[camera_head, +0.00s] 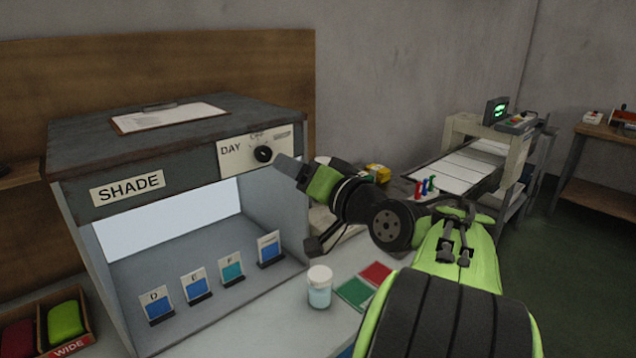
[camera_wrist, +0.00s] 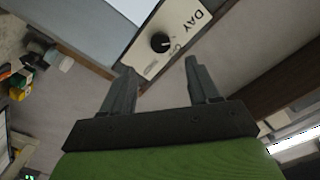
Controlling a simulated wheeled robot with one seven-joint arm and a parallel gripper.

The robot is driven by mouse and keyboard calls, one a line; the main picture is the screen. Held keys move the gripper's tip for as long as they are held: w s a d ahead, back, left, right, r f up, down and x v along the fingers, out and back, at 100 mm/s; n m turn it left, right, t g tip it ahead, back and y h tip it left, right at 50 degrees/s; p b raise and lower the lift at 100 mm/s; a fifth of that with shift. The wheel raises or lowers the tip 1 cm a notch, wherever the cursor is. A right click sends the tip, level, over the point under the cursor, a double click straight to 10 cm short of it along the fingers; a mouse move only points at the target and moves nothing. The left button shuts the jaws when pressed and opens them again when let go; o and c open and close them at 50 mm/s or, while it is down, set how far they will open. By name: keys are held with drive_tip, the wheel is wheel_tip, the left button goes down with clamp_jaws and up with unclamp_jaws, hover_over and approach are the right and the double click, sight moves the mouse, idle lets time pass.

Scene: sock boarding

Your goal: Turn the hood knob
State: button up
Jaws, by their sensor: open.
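The hood knob (camera_head: 263,154) is a small black dial on a pale panel (camera_head: 232,158) marked "DAY", at the right end of the front of the grey hood (camera_head: 75,196) labelled "SHADE". In the wrist view the knob (camera_wrist: 160,42) shows a white pointer mark and lies ahead of the fingers, near the line between them. My gripper (camera_wrist: 158,80) is open, with nothing between its fingers. In the head view my gripper (camera_head: 284,172) is just right of the knob and appears apart from it. One finger is partly hidden there.
Inside the hood stand several blue and teal cards (camera_head: 195,286). A lidded jar (camera_head: 319,288) and red and green swatches (camera_head: 357,292) are on the bench in front. A clipboard (camera_head: 170,117) lies on the hood. A conveyor-like machine (camera_head: 455,170) stands at right.

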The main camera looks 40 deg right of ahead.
drive_tip(key=s, duration=0.6)
drive_tip(key=shift+a, duration=0.15)
